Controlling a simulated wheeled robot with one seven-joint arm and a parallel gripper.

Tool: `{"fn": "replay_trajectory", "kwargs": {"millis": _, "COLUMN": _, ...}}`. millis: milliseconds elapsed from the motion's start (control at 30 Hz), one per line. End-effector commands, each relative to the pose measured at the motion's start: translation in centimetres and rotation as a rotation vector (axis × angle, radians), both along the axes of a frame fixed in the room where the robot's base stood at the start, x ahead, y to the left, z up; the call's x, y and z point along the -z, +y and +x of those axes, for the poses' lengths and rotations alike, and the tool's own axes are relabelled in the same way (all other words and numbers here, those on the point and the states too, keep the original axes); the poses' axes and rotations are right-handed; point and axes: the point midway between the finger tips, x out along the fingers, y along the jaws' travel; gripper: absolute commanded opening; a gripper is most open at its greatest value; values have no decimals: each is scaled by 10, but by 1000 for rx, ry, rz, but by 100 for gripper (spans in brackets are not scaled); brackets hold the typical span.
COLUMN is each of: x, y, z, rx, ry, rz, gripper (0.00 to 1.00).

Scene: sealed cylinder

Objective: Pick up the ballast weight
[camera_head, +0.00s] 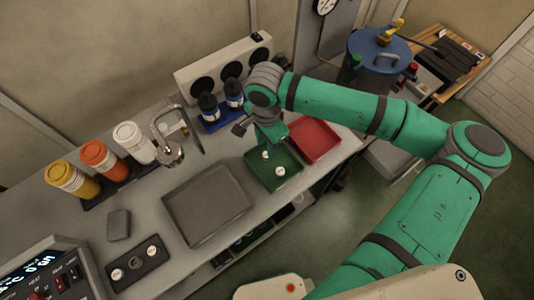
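No label shows which thing is the ballast weight. A small dark grey block (118,225) lies on the bench at the left, apart from my gripper. Two small round pale pieces, one of them nearer the front (280,171), are in the green tray (289,184). My gripper (267,147) hangs over the back of this tray, close to the rear pale piece. Its fingers are too small and too hidden by the wrist to show whether they are open or hold anything.
A grey tray (207,204) fills the bench middle; a red tray (315,139) stands right of the green one. Dark bottles (209,106) stand behind my gripper. A metal hook-shaped fixture (167,140) and lidded jars (103,160) are left. A black holder (137,263) lies in front.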

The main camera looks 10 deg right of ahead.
Motion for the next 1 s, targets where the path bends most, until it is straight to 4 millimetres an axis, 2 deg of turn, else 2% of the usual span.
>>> {"fn": "replay_trajectory", "kwargs": {"millis": 300, "x": 41, "y": -1, "z": -2, "rx": -4, "ry": 2, "rz": -1, "gripper": 34}}
{"fn": "replay_trajectory", "kwargs": {"millis": 600, "x": 45, "y": -1, "z": -1, "rx": -4, "ry": 0, "rz": 0, "gripper": 34}}
{"fn": "replay_trajectory", "kwargs": {"millis": 667, "x": 45, "y": -1, "z": -1, "rx": -4, "ry": 0, "rz": 0, "gripper": 22}}
{"fn": "replay_trajectory", "kwargs": {"millis": 733, "x": 45, "y": -1, "z": -1, "rx": -4, "ry": 0, "rz": 0, "gripper": 5}}
{"fn": "replay_trajectory", "kwargs": {"millis": 767, "x": 45, "y": -1, "z": -1, "rx": -4, "ry": 0, "rz": 0, "gripper": 1}}
{"fn": "replay_trajectory", "kwargs": {"millis": 1000, "x": 45, "y": 0, "z": -1, "rx": -5, "ry": 0, "rz": 0, "gripper": 0}}
